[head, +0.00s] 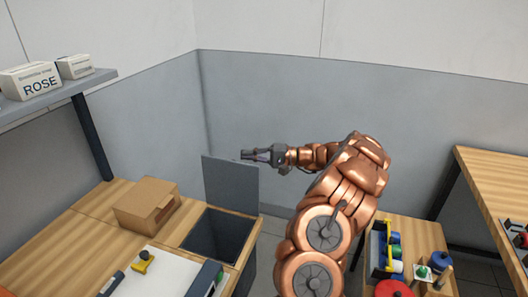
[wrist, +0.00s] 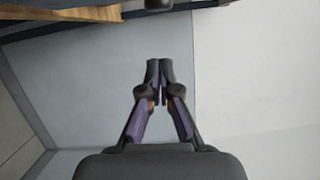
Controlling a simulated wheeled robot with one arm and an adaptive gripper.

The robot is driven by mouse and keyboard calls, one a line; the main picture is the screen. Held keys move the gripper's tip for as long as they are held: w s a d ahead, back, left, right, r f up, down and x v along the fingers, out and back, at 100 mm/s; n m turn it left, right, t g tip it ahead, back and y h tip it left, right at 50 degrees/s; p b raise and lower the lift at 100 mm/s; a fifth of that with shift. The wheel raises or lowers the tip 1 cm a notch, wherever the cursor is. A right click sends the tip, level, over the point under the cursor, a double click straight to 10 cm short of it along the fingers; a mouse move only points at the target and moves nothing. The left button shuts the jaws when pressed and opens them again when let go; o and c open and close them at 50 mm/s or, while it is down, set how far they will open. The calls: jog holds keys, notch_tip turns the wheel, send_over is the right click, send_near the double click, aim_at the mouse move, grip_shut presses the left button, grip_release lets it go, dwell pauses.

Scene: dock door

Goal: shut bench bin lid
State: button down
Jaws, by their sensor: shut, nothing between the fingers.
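The bench bin (head: 192,240) is a dark, square opening set into the corner of the wooden bench. Its grey lid (head: 230,187) stands upright at the bin's far edge, so the bin is open. My gripper (head: 244,155) is shut and empty, near the top of the lid at its right side. I cannot tell whether it touches the lid. In the wrist view my gripper (wrist: 159,66) shows its two fingertips together, with nothing between them; the lid cannot be made out clearly there.
A cardboard box (head: 147,205) stands on the bench left of the bin. A white board (head: 160,275) with a yellow item lies in front. A shelf with white boxes (head: 32,82) is at upper left. A small table with colourful items (head: 405,262) stands at right.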

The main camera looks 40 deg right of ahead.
aim_at(232, 184)
jog(key=a, duration=0.1)
jog(key=s+a+p, duration=0.1)
jog(key=a, duration=0.1)
jog(key=shift+s+a+r, duration=0.2)
jog(key=shift+s+a, duration=0.2)
jog(key=shift+a+b, duration=0.25)
jog(key=shift+b, duration=0.15)
